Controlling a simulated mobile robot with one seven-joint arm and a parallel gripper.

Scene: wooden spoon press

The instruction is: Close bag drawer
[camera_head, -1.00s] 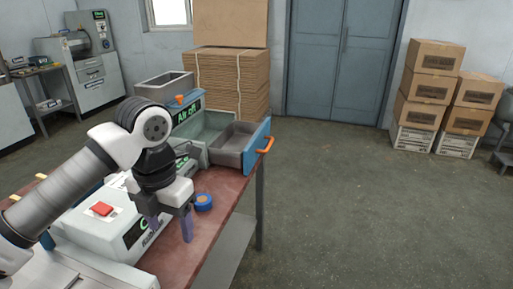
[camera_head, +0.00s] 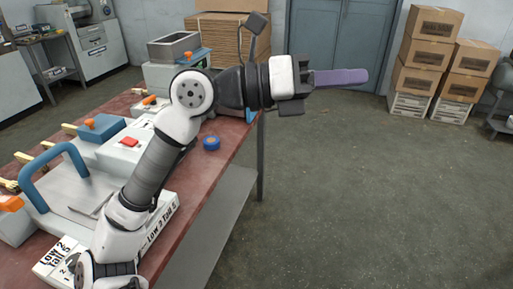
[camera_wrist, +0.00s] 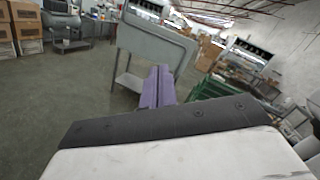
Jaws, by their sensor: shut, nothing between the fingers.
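The bag drawer does not show clearly in either present view; my arm covers the place at the far end of the red-brown table (camera_head: 222,132) where it stood open. My gripper (camera_head: 362,76) is raised and reaches right past the table edge, over open floor. Its purple fingers are together and empty. In the wrist view the shut fingers (camera_wrist: 160,78) point ahead, with nothing between them.
A blue tape roll (camera_head: 211,143) lies on the table near its right edge. A press with a blue handle (camera_head: 52,170) stands at the left front. Stacked cartons (camera_head: 430,60) stand at the back right. The floor right of the table is clear.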

